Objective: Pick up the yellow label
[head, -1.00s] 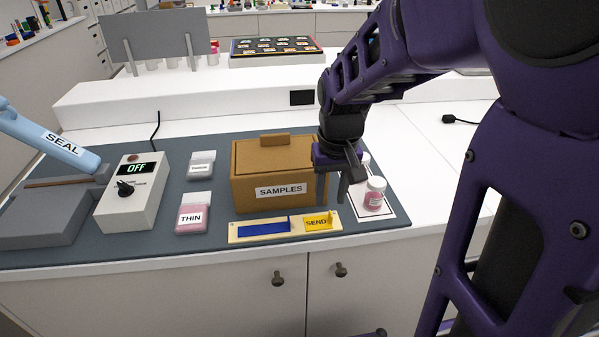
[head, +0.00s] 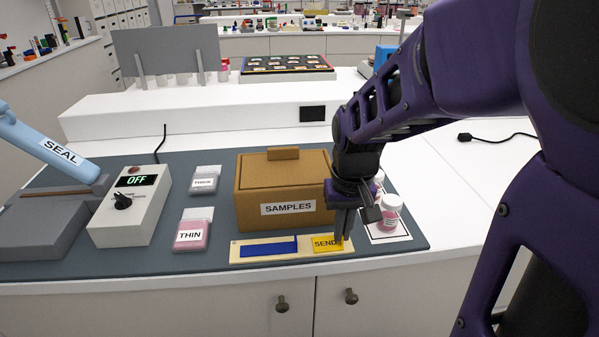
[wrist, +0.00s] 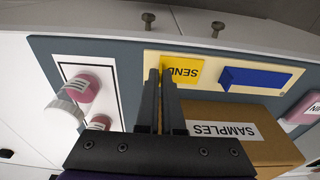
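In the wrist view the label (wrist: 184,70) shows just beyond my fingertips. My gripper (head: 344,238) points down at the label's right edge. Its fingers (wrist: 161,72) are close together, with a thin yellow part of the label between their tips. They look shut on that part. The label looks still down on the strip; I cannot see any gap under it.
The SAMPLES box (head: 243,212) stands right behind the strip. Pink jars (head: 389,214) stand on a white card to the right of my gripper. A THIN container (head: 193,231), a control box showing OFF (head: 130,208) and a blue SEAL lever (head: 40,140) are to the left.

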